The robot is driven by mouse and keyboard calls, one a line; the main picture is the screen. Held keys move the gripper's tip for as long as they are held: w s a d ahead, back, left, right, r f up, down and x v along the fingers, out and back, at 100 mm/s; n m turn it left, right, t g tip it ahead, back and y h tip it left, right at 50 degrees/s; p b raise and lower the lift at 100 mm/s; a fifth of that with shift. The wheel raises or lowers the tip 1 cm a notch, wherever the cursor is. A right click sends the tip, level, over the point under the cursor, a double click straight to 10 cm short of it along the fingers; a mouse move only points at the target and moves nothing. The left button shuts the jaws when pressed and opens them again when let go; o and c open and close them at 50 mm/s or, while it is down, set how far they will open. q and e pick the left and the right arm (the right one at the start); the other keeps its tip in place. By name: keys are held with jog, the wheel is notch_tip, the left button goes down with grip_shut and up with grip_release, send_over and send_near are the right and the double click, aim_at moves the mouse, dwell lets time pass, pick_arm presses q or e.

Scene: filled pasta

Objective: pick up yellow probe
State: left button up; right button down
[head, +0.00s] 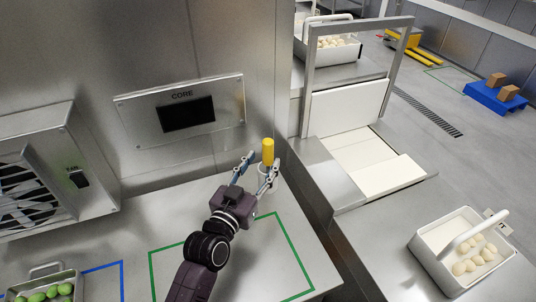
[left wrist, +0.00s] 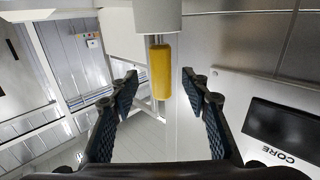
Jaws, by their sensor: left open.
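The yellow probe (head: 268,151) is a short upright yellow cylinder. It stands in a light cup-like holder (head: 266,182) at the back of the steel counter, below and right of the CORE display. My left gripper (head: 256,172) is open, with its fingers close to the probe in the head view. In the left wrist view the yellow probe (left wrist: 160,72) shows between and beyond the two open fingertips (left wrist: 160,88), with no finger visibly touching it. A pale cylindrical part, apparently the holder, meets one end of the probe there. My right gripper is not in view.
The CORE panel (head: 182,112) is on the wall behind. A green outline (head: 290,248) marks the counter. A tray of green pieces (head: 47,290) is at lower left. A white handled container of pale pieces (head: 462,250) stands at right, past a metal frame (head: 308,88).

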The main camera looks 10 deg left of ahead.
aim_at(265, 156)
pick_arm(q)
jog(key=w, duration=0.2)
jog(key=w+p, duration=0.1)
jog(key=shift+w+d, duration=0.25)
jog(key=shift+w, duration=0.05)
jog(key=shift+w+d, duration=0.15)
jog(key=shift+w, duration=0.5)
jog(key=shift+c, duration=0.5)
grip_shut()
